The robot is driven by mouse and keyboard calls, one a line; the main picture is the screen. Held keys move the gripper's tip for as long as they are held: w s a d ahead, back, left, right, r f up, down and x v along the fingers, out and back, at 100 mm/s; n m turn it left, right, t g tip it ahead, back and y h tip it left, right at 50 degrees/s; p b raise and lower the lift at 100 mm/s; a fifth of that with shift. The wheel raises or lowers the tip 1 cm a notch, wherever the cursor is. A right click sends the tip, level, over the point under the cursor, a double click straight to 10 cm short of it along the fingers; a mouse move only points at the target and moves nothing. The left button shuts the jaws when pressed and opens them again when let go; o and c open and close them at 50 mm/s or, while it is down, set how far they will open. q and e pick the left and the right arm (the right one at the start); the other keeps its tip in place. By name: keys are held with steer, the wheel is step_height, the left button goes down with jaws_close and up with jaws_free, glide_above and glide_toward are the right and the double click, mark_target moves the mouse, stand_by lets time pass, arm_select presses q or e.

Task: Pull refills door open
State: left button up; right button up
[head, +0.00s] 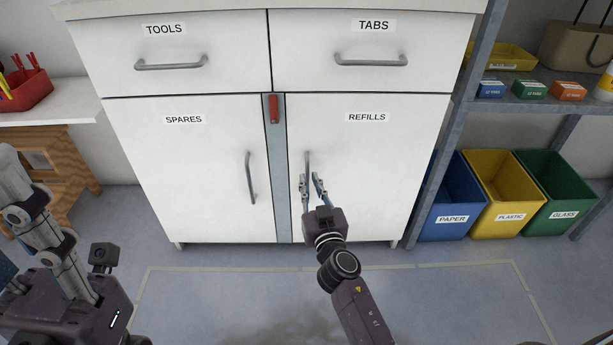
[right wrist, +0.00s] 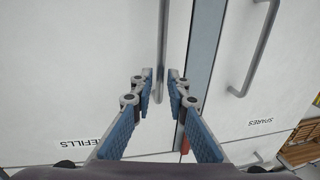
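The refills door (head: 392,165) is the lower right door of the white cabinet, and it looks closed. Its grey upright bar handle (head: 307,165) is near the door's left edge. My right gripper (head: 313,182) is at the lower part of this handle with its fingers apart. In the right wrist view the handle (right wrist: 161,50) runs down between the blue-padded fingertips, with gaps seen on both sides. The REFILLS label (right wrist: 76,143) also shows there. Of my left arm only links show at the left of the head view; its fingers are not seen.
The spares door (head: 190,170), left of a grey divider, is closed. A red piece (head: 273,108) sits on the divider's top. Both drawers above are closed. A metal shelf post (head: 445,140) and a blue paper bin (head: 447,205) stand right of the cabinet. The floor in front is clear.

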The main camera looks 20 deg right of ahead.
mark_target(308, 176)
steer(key=shift+w+d, duration=0.15)
steer(key=shift+w, duration=1.45)
steer(key=shift+c, duration=0.7)
jaws_close()
steer(key=shift+s, duration=0.1)
